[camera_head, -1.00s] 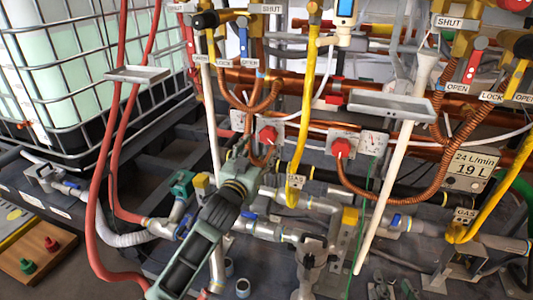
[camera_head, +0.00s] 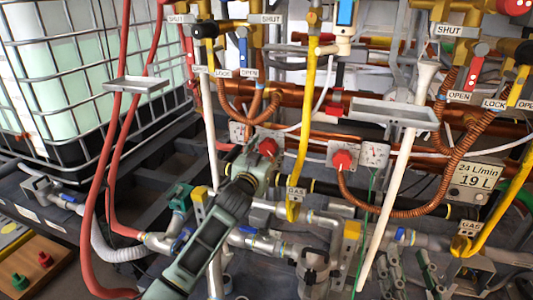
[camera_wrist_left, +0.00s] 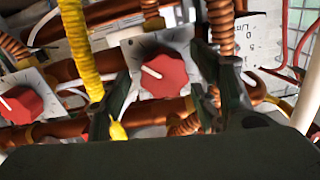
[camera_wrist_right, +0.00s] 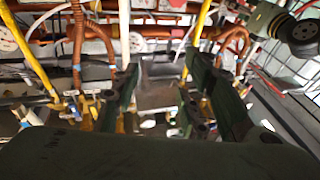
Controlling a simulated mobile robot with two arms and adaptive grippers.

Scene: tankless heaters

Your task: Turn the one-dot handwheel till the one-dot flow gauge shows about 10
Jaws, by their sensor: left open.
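A red handwheel (camera_head: 268,146) sits on a pale plate, with a round white gauge (camera_head: 240,132) to its left. A second red handwheel (camera_head: 342,160) has a gauge (camera_head: 374,155) to its right. Dots and needle readings are too small to tell. My left gripper (camera_head: 262,166) is at the left handwheel and partly covers its plate. In the left wrist view this handwheel (camera_wrist_left: 163,75) shows between the spread fingers (camera_wrist_left: 175,100), with a white pointer line; contact is unclear. The other handwheel (camera_wrist_left: 18,105) is at that view's left edge. My right gripper (camera_wrist_right: 162,95) is open and empty.
Yellow gas pipes (camera_head: 306,110) and copper pipes (camera_head: 220,75) run close around the handwheels. A grey tray (camera_head: 393,112) juts out above the right gauge. A white slanting pipe (camera_head: 398,175) stands right of it. A caged tank (camera_head: 70,70) is at left.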

